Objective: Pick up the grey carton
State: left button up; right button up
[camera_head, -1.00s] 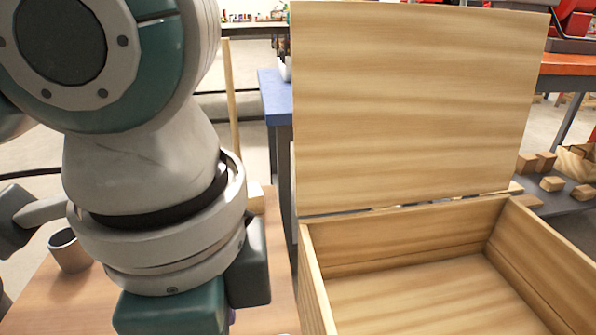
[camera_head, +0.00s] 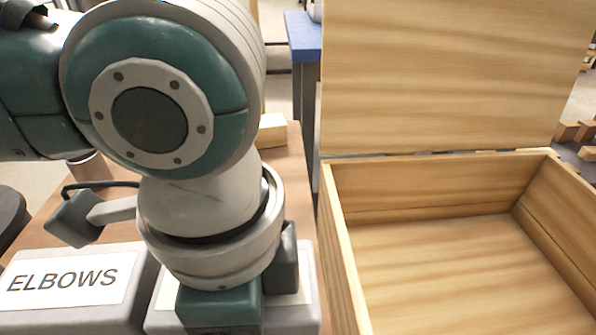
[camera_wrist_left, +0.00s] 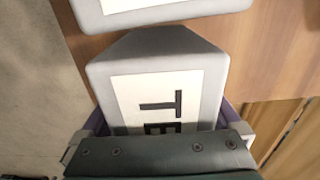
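My left gripper (camera_head: 220,310) points down over a grey carton (camera_head: 300,318), hiding most of it in the head view. In the left wrist view this grey carton (camera_wrist_left: 215,75) has a white label with dark letters, partly hidden. The purple-edged fingers of my left gripper (camera_wrist_left: 165,128) stand on both sides of the carton, close to its walls. I cannot tell whether they press on it. A second grey carton (camera_head: 140,310), labelled ELBOWS, stands to the left; a labelled grey carton (camera_wrist_left: 225,5) also shows at the wrist view's top. My right gripper is not in view.
A wooden box (camera_head: 345,255) with its lid (camera_head: 450,70) raised stands open and empty to the right of the cartons. A wooden block (camera_head: 271,131) lies behind on the brown table (camera_head: 292,180). A cup (camera_head: 88,166) is partly hidden behind my arm.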

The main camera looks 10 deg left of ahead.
pick_arm(q)
grip_shut()
dwell(0.6)
